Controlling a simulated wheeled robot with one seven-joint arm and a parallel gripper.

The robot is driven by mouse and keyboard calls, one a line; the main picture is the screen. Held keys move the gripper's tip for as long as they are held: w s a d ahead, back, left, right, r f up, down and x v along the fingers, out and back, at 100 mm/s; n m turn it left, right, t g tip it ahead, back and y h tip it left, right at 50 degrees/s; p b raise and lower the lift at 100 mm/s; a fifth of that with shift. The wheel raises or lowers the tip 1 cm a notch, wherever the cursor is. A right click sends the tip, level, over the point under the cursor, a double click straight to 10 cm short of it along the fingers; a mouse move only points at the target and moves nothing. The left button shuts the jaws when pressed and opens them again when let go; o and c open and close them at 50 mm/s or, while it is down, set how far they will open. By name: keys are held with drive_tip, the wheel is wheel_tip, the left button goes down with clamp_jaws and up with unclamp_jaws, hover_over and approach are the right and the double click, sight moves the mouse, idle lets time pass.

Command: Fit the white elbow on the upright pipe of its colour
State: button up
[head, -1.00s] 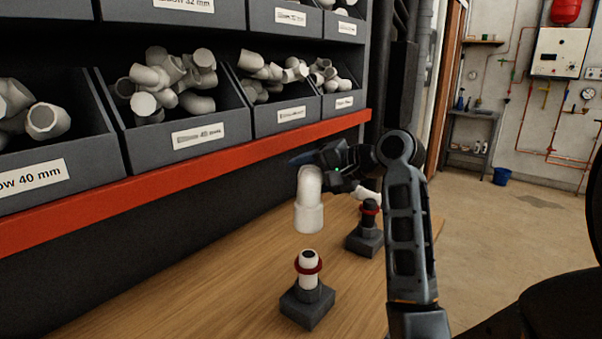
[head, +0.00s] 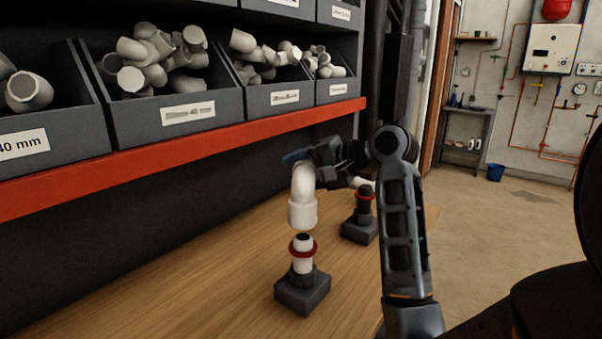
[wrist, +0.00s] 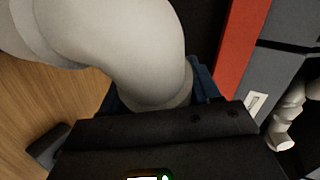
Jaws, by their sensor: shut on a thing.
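The white elbow (head: 302,200) is in my gripper (head: 310,157), its wide socket end pointing down. It hangs right above the white upright pipe (head: 302,258), which has a red ring and stands in a dark square base (head: 302,291). A small gap seems to show between the socket and the pipe's dark top. A dark upright pipe (head: 364,201) with a red ring stands farther back, in its own base. In the wrist view the elbow (wrist: 120,45) fills the upper left, with blue finger pads around its near end. The wrist view hides the pipe top.
A rack of grey bins (head: 165,105) with white fittings stands at the left, its red shelf edge (head: 190,150) close beside my gripper. A white fitting (head: 360,183) shows by the dark pipe, partly hidden. The wooden bench (head: 190,280) is clear at the front left.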

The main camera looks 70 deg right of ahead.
drive_tip(key=shift+f+b, duration=1.95)
drive_tip(key=shift+f, duration=0.65)
drive_tip(key=o, duration=1.5)
drive_tip(key=shift+v, duration=3.9)
drive_tip(key=shift+f, duration=0.1)
